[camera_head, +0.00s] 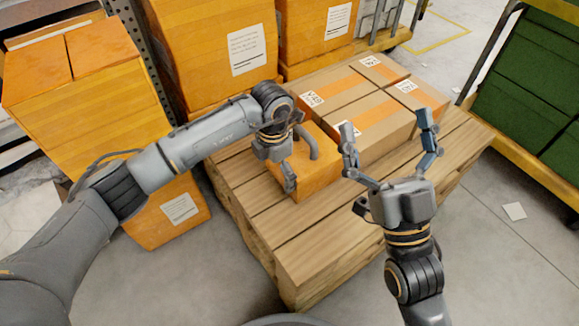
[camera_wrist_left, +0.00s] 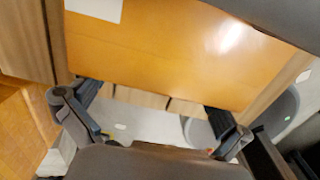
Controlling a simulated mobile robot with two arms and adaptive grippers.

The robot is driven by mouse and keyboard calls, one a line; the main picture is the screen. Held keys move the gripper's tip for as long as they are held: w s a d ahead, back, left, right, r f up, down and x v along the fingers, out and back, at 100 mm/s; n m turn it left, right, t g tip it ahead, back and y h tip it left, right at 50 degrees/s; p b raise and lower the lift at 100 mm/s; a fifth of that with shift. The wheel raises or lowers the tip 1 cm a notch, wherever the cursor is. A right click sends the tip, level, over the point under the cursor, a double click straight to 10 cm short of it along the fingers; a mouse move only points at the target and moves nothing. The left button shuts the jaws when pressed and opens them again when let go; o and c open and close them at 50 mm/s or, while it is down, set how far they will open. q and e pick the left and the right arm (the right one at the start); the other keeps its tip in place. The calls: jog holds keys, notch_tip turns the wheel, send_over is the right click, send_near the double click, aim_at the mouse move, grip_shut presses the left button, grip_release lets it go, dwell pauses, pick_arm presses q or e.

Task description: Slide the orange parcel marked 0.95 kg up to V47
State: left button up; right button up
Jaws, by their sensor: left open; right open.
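An orange parcel (camera_head: 318,178) sits on the wooden pallet, beside the near left side of a block of brown cartons with orange tape (camera_head: 345,90). The cartons carry small white code labels; I cannot surely read which is V47. No weight mark is legible on the parcel. My left gripper (camera_head: 299,168) is open just above and at the left of the parcel, partly covering it. In the left wrist view an orange face with a white label (camera_wrist_left: 160,50) fills the space beyond the open fingers. My right gripper (camera_head: 388,140) is open and empty, in front of the cartons.
The pallet (camera_head: 300,250) has bare boards at its near end. Large orange boxes (camera_head: 215,50) stand behind and at the left (camera_head: 85,85). A yellow-framed cart with green crates (camera_head: 525,90) is at the right.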

pick_arm(q)
jog(key=shift+w+d+b, duration=0.35)
jog(key=shift+d+b, duration=0.05)
jog(key=shift+d, duration=0.1)
pick_arm(e)
jog(key=shift+s+d+r+t+y, duration=0.15)
jog(key=shift+s+r+t+y, duration=0.35)
jog(key=shift+s+r+t, duration=0.6)
dwell(1.0)
